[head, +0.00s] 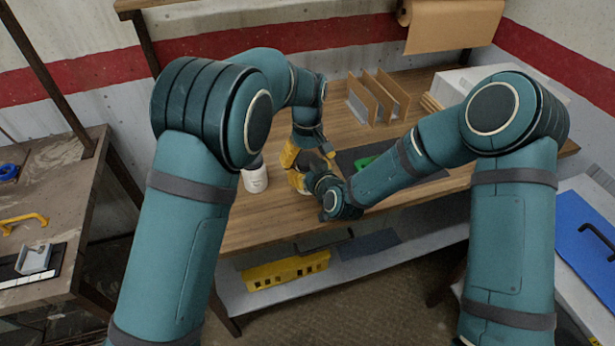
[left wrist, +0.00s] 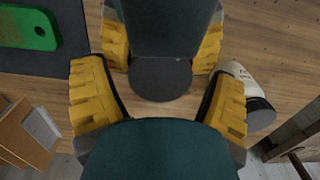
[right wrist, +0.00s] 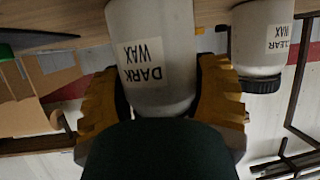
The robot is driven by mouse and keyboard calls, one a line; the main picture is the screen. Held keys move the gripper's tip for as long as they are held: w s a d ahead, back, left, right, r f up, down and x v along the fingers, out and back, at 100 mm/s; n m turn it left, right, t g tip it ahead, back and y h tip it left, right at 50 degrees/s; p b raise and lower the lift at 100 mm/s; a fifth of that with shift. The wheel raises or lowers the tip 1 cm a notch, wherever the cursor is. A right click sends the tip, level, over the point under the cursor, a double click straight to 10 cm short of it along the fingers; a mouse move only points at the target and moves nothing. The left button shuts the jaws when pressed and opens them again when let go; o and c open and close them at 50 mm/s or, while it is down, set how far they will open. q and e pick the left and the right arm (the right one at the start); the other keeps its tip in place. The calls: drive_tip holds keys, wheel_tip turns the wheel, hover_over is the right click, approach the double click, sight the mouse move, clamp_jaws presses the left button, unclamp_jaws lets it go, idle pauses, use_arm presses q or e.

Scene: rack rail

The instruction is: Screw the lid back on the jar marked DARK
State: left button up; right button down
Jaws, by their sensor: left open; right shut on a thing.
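The jar marked DARK WAX (right wrist: 150,85) stands between the yellow fingers of my right gripper (right wrist: 155,75), which is shut on its sides. A dark round disc (left wrist: 160,80) tops this jar in the left wrist view; it looks like the lid, but its seating cannot be told. My left gripper (left wrist: 160,95) is open, with its fingers spread either side of the disc. Both grippers meet over the table in the head view. The jar marked CLEAR WAX (right wrist: 265,38) stands beside it with a black lid on.
The wooden table (head: 345,110) holds a dark mat (left wrist: 60,60) with a green thing (left wrist: 28,25) on it. Cardboard dividers (head: 378,98) stand at the back. A lower shelf carries a yellow part (head: 285,272). A side bench (head: 60,215) is at left. The front left tabletop is fairly clear.

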use_arm(q)
drive_tip(key=shift+r, duration=2.3)
drive_tip(key=shift+o, duration=1.2)
wheel_tip(320, 180, up, 12)
